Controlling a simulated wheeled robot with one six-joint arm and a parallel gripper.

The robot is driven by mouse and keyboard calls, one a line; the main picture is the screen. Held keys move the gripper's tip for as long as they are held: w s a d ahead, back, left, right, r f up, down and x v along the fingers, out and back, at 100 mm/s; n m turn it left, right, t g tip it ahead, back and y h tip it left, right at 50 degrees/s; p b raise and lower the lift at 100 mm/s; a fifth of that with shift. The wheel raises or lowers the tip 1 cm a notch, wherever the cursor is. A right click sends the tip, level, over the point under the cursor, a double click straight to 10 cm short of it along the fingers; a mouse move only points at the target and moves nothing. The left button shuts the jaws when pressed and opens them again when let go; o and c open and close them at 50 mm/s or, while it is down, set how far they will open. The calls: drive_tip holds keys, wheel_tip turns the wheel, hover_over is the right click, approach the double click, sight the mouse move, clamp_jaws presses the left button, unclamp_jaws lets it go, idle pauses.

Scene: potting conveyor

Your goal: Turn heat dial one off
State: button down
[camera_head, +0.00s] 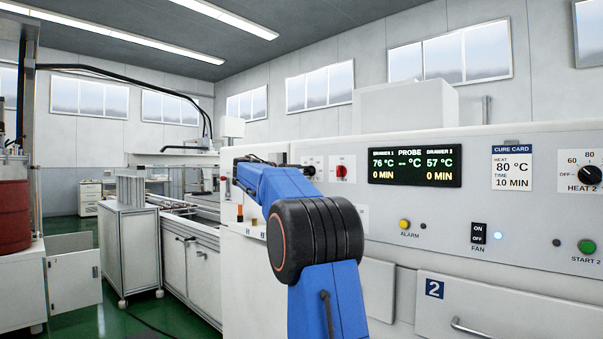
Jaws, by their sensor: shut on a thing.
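My gripper (258,159) shows only as small dark parts at the far end of my blue arm, against the left part of the white machine front. It is shut on what appears to be heat dial one, but my arm hides the dial and its marks. I cannot read the dial's setting. The black HEAT 2 dial (590,174) is at the far right.
A red knob (341,171) is just right of my arm. The yellow alarm button (404,224), fan switch (479,233) and green START 2 button (587,246) are further right. Drawer 2 (510,305) is shut below. Cabinets (131,250) and open green floor lie left.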

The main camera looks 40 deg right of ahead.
drive_tip(key=c, duration=1.8)
unclamp_jaws()
drive_tip(key=shift+a, duration=0.1)
drive_tip(key=s+a, duration=0.1)
drive_tip(key=a, duration=1.6)
drive_tip(key=shift+s+a, duration=0.15)
drive_tip(key=s+a+f+t+y, duration=0.1)
drive_tip(key=s+a+f+y, duration=0.5)
drive_tip(key=s+a+f, duration=0.4)
drive_tip(key=s+a+f+t+y, duration=0.1)
drive_tip(key=s+a+f+y, duration=0.5)
drive_tip(key=s+f, duration=1.1)
drive_tip(key=s+a+f+m+t+y, duration=0.1)
drive_tip(key=s+a+f+y, duration=0.5)
drive_tip(key=s+a+f, duration=0.7)
wheel_tip(320, 180, down, 7)
drive_tip(key=shift+s+a+f+t, duration=0.2)
drive_tip(key=shift+a+t, duration=0.1)
drive_tip(key=shift+a, duration=0.3)
